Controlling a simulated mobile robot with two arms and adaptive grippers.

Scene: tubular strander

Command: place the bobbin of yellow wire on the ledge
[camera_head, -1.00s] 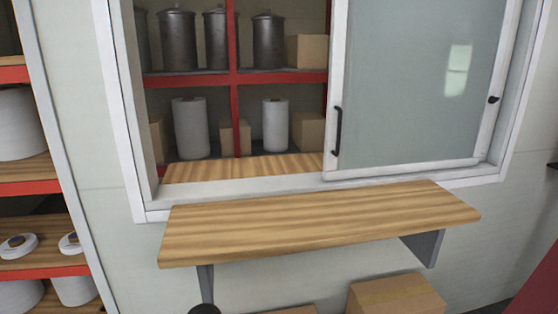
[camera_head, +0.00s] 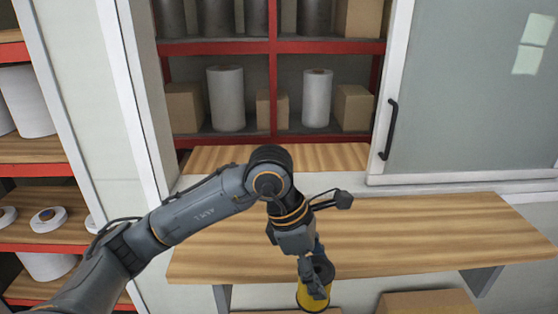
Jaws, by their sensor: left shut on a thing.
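The bobbin of yellow wire (camera_head: 313,297) is at the bottom centre of the head view, with a dark upper rim and a yellow side. My left gripper (camera_head: 314,285) points down and is shut on it; the fingers partly hide its top. The bobbin shows in front of the near edge of the wooden ledge (camera_head: 430,235), and I cannot tell its height against the ledge top. The ledge is a long board on grey brackets below the window, and its visible top is bare. My left arm crosses over its left part. My right gripper is not in view.
A sliding glass pane (camera_head: 480,90) with a black handle (camera_head: 390,130) covers the window's right side. Red shelves (camera_head: 290,46) with white rolls and boxes show through the opening. Another shelf rack (camera_head: 40,168) stands at the left. A cardboard box (camera_head: 425,303) is below the ledge.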

